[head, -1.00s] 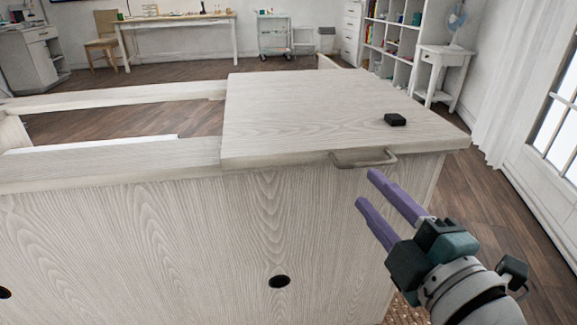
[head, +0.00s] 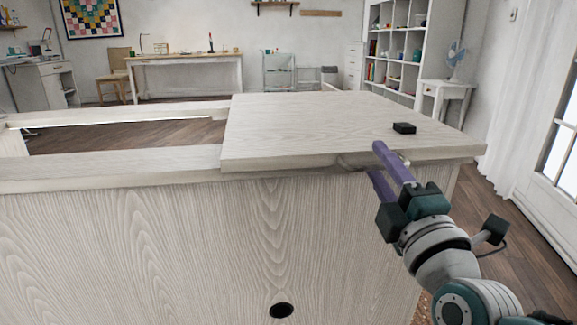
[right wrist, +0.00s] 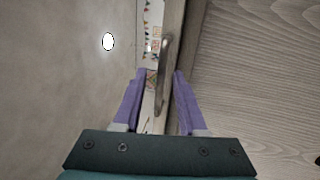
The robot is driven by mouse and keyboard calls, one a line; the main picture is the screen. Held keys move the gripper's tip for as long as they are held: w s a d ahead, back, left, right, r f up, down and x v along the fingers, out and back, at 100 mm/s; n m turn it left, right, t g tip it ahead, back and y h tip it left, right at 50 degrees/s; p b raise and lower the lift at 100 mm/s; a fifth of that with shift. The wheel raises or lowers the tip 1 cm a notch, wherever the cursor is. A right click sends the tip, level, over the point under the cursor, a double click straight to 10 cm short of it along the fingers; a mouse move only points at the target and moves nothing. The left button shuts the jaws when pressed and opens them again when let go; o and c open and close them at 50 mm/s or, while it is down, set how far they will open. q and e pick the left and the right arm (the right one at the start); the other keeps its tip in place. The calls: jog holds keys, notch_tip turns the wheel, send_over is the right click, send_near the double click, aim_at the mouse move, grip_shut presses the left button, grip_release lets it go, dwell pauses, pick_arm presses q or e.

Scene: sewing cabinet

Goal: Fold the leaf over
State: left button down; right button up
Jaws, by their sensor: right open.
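The leaf (head: 300,122) is a pale wood-grain panel lying flat over the right part of the cabinet (head: 270,235). A metal bar handle (head: 352,162) is on its front edge, partly hidden behind my right gripper in the head view. My right gripper (head: 378,160) is open, its purple fingers close to the handle. In the right wrist view, the handle (right wrist: 163,75) runs lengthwise ahead of the fingers (right wrist: 161,78), its near end between their tips; I cannot tell whether they touch it. My left gripper is not in view.
A small black block (head: 404,128) sits on the leaf near its right side. The cabinet top has an open rectangular gap (head: 120,136) on the left. A white stand with a fan (head: 445,97) and a shelf unit are behind; floor shows at the right.

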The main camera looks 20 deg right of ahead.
grip_shut()
dwell(0.3)
dwell(1.2)
